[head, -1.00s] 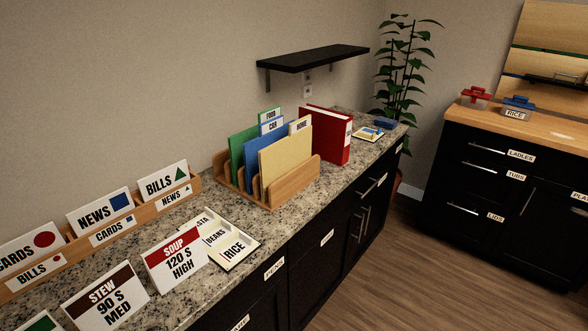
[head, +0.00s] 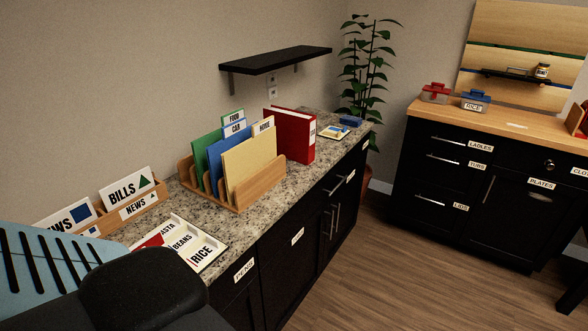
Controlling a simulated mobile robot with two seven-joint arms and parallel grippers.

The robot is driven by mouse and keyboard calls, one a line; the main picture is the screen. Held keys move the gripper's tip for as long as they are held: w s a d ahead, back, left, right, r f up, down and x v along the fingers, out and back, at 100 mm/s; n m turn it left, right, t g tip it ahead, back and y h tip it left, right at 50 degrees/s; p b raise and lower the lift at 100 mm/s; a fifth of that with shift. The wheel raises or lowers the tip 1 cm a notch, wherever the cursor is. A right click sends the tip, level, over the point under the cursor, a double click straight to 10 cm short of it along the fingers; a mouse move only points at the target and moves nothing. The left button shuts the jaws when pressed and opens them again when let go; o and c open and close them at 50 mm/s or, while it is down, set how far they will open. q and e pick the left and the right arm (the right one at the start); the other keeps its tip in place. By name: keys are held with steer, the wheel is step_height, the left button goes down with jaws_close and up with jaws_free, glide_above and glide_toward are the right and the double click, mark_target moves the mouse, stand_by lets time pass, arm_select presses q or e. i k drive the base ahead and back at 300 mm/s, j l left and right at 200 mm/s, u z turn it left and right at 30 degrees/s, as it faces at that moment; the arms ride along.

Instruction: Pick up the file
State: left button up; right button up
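A wooden rack (head: 262,188) on the granite counter holds upright files. They are a green file (head: 206,151) at the back with a FOOD tab (head: 233,116), a blue file (head: 229,148) with a CAR tab, and a yellow file (head: 249,159) in front with a HOME tab (head: 263,125). A red binder (head: 291,134) stands upright just behind the rack to the right. Neither gripper's fingertips show. A dark and light-blue part, which seems to be my own arm, covers the lower left.
A tray of labelled cards (head: 196,256) lies on the counter before the rack. A wooden card holder (head: 138,205) is at the left. A black shelf (head: 275,60) hangs above. Wooden floor (head: 370,250) is open between the counters. A plant (head: 365,80) stands in the corner.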

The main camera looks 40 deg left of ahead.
mark_target(295, 130)
steer(key=i+z, duration=0.2)
steer(key=z, duration=0.25)
steer(key=i, duration=4)
steer(key=i+l+u, duration=0.1)
steer(key=u, duration=4.6)
